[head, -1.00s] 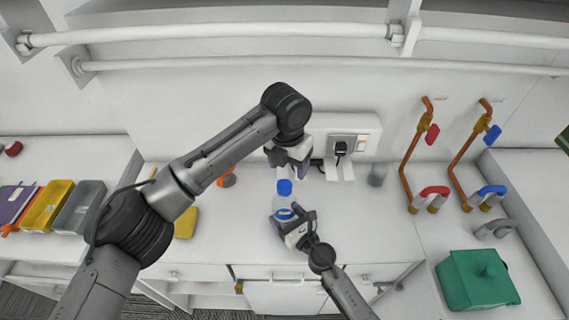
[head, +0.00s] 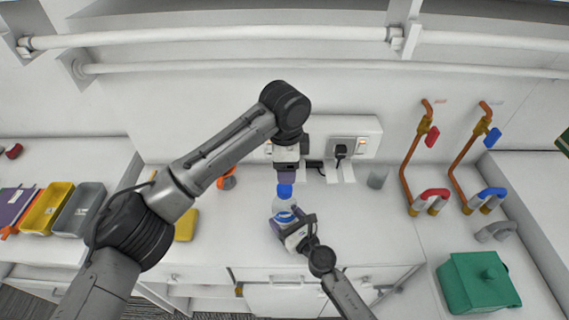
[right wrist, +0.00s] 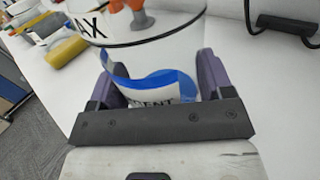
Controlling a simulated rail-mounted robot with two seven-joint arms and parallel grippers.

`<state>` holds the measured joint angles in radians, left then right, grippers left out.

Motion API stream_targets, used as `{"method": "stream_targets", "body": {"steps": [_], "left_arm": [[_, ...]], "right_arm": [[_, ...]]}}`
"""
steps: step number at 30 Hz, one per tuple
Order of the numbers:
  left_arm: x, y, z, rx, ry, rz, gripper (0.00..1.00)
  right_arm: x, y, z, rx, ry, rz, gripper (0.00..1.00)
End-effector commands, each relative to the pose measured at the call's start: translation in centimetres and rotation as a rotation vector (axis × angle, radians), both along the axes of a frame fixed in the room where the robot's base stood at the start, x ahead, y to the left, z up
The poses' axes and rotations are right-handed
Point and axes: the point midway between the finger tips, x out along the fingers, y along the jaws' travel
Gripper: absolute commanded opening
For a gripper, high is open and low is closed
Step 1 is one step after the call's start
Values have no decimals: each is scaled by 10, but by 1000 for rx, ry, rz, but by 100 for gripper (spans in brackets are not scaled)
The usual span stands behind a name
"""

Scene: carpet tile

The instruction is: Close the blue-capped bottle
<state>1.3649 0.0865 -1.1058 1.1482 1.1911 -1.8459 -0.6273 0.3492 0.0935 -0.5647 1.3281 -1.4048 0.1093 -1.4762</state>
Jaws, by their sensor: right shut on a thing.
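The bottle (head: 283,208) stands on the white counter, clear-walled with a blue and white label. Its blue cap (head: 285,191) is at the top of the neck; I cannot tell how tightly it sits. My right gripper (head: 291,222) is shut on the bottle's body. In the right wrist view the bottle (right wrist: 155,55) sits between the purple fingers, and its top is out of frame. My left gripper (head: 286,178) points down directly over the cap, its fingertips at the cap's top. The fingers are seen edge-on, so their gap is hidden.
An orange item (head: 227,181) and a yellow thing (head: 186,225) lie to the left. Copper taps (head: 415,160) and a green box (head: 478,280) are at the right.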

Motion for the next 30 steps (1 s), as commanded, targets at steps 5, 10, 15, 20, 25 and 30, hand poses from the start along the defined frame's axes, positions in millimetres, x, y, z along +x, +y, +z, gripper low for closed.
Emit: {"method": "stream_targets", "body": {"steps": [5,10,15,20,25,30], "left_arm": [[0,1,0,3,13,370,64],[-1,2,0,5,22,726,64],[-1,3,0,6,28,1083,64],[-1,4,0,7,33,1417,64],[-2,5,0,6,37,1753,64],[-2,5,0,4,39,2031,64]], "right_arm": [[0,0,0,0,0,1,7],[0,0,0,0,0,1,7],[0,0,0,0,0,1,7],[0,0,0,0,0,1,7],[0,0,0,0,0,1,7],[0,0,0,0,0,1,7]]}}
